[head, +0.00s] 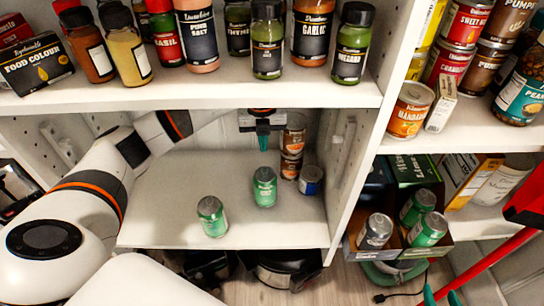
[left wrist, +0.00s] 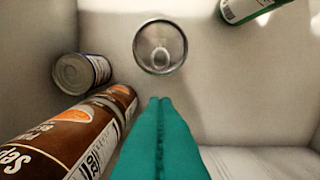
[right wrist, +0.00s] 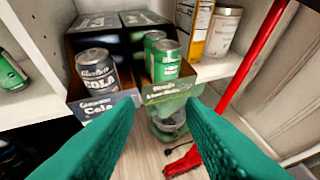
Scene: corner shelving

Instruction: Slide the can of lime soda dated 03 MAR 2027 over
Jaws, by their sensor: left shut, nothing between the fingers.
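Two green soda cans stand upright on the middle shelf: one (head: 264,187) near the middle and one (head: 212,216) closer to the front edge, to its left. No date is readable on either. My left gripper (head: 263,142) is shut and empty, pointing down above and just behind the middle can. In the left wrist view, that can's silver top (left wrist: 160,46) is just beyond the shut fingertips (left wrist: 160,100); the other green can (left wrist: 245,8) is cut off at the top right. My right gripper (right wrist: 162,104) is open and empty, facing the crates at the right.
Stacked brown cans (head: 292,165) and a blue-labelled can (head: 310,180) stand right of the middle can, near the upright panel. Spice jars (head: 267,45) fill the shelf above. Cardboard crates hold a cola can (right wrist: 97,72) and green cans (right wrist: 165,60). The shelf's left part is clear.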

